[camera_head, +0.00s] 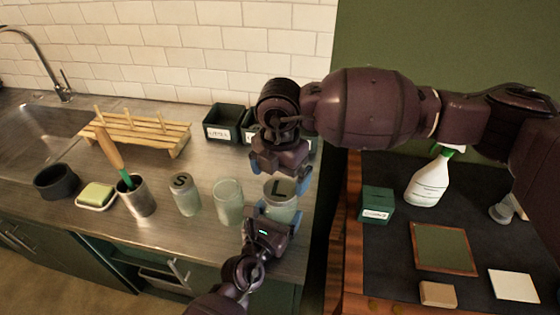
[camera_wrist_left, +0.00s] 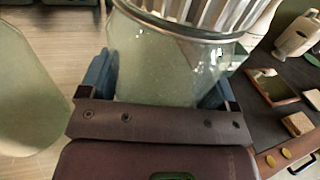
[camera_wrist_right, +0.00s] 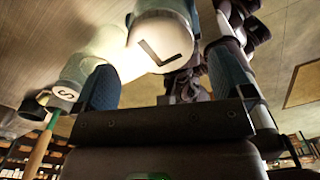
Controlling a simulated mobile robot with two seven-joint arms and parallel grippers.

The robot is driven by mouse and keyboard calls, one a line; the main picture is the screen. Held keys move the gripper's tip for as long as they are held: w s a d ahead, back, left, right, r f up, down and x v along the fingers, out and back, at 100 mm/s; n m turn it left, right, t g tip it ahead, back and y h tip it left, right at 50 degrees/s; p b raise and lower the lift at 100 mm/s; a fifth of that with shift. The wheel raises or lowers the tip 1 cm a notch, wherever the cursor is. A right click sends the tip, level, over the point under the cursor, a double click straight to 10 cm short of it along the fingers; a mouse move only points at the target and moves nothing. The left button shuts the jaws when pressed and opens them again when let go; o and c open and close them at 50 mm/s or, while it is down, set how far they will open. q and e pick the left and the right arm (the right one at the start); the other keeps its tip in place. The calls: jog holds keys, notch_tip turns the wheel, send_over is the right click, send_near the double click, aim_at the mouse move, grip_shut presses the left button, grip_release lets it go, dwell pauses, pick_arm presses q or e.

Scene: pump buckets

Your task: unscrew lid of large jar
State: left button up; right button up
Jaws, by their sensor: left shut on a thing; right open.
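The large jar (camera_head: 283,213) stands upright on the counter near its right end, its lid (camera_head: 281,188) marked "L" and in place. My left gripper (camera_head: 277,216) comes from the front and is shut on the jar's body. The left wrist view shows the clear glass (camera_wrist_left: 165,72) between its fingers, below the ribbed lid rim (camera_wrist_left: 200,12). My right gripper (camera_head: 282,171) is open just above the lid, fingers pointing down. In the right wrist view the lid (camera_wrist_right: 160,42) lies beyond the open fingertips, apart from them. Part of the lid is hidden.
An open glass jar (camera_head: 228,203) stands just left of the large jar. A small jar (camera_head: 185,194) marked "S", a utensil cup (camera_head: 137,197) and a sponge dish (camera_head: 96,196) stand further left. Dark bins (camera_head: 223,122) stand behind. A spray bottle (camera_head: 429,181) stands on the right surface.

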aim_at(280, 189)
jog(key=shift+f, duration=1.85)
